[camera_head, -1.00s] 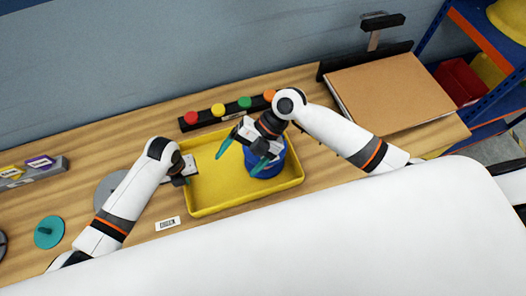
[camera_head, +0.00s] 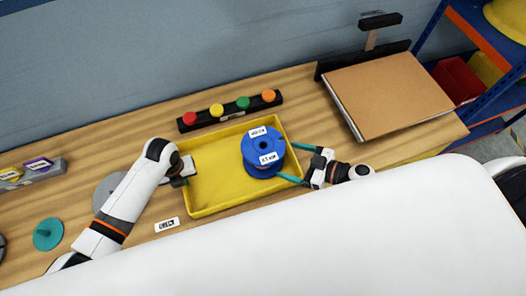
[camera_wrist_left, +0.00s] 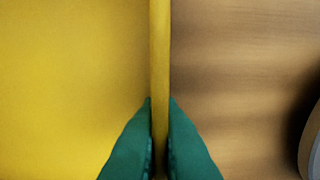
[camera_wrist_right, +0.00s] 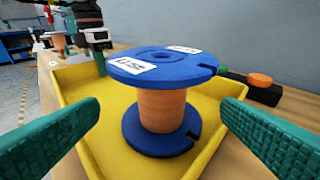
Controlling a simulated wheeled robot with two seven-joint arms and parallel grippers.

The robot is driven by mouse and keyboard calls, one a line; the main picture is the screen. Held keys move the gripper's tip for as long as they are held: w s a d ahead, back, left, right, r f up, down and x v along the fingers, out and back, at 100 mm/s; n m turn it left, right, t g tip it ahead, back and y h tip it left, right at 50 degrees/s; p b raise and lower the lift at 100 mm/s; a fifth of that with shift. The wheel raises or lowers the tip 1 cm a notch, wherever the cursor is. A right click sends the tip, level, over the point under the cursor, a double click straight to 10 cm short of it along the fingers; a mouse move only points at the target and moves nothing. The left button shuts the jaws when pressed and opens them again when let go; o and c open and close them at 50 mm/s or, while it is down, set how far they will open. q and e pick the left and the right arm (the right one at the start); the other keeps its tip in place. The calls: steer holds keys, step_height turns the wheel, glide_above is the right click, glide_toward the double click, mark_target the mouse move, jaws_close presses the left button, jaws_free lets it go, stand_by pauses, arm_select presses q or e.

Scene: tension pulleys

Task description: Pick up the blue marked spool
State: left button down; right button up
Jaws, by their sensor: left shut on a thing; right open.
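The blue spool (camera_head: 256,147) with white labels stands upright in the right part of the yellow tray (camera_head: 208,206). In the right wrist view the spool (camera_wrist_right: 162,66) shows blue flanges and an orange-brown wound core (camera_wrist_right: 162,108). My right gripper (camera_head: 295,163) is open at the tray's right side, level with the spool. In the right wrist view its green fingers (camera_wrist_right: 160,130) are spread to either side of the spool, with the spool beyond the tips. My left gripper (camera_head: 184,176) is shut on the tray's left wall, which shows between its fingers in the left wrist view (camera_wrist_left: 160,115).
A black bar with several coloured buttons (camera_head: 230,108) lies behind the tray. A brown box (camera_head: 388,92) stands at the right back. A grey disc (camera_head: 106,190) and a teal piece (camera_head: 48,233) lie at left. A small label (camera_head: 167,224) lies in front of the tray.

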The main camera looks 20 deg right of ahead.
mark_target(270, 153)
steer(key=x, duration=0.7)
steer(key=shift+w+a+f, duration=0.1)
steer(key=shift+w+a, duration=0.1)
steer(key=shift+w, duration=0.15)
steer(key=c, duration=1.5)
